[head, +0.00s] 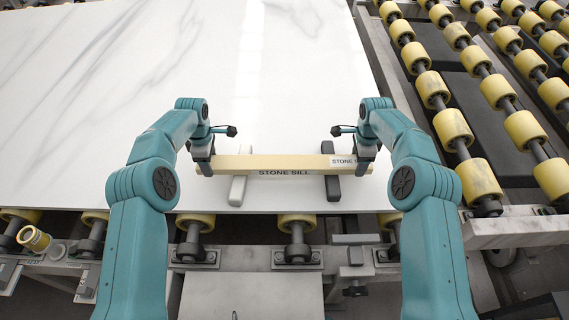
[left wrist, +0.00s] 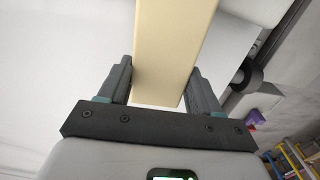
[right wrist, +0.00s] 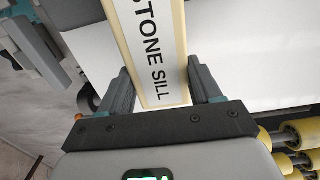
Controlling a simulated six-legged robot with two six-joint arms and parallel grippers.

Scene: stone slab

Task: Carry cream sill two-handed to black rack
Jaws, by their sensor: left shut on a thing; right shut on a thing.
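The cream sill (head: 262,166) is a long bar labelled STONE SILL, running left to right near the slab's front edge. My left gripper (head: 204,162) is shut on its left end, and my right gripper (head: 366,160) on its right end. The sill also shows between the fingers in the left wrist view (left wrist: 172,50) and the right wrist view (right wrist: 122,22). A black bar (head: 333,188), perhaps part of the black rack, crosses under the sill's right part. A pale bar (head: 238,190) crosses under its left part. I cannot tell whether the sill touches these bars.
The white veined slab (head: 150,60) is clear behind the sill. Yellow rollers (head: 433,90) on dark shafts fill the right side. More rollers (head: 297,222) and metal brackets line the slab's front edge.

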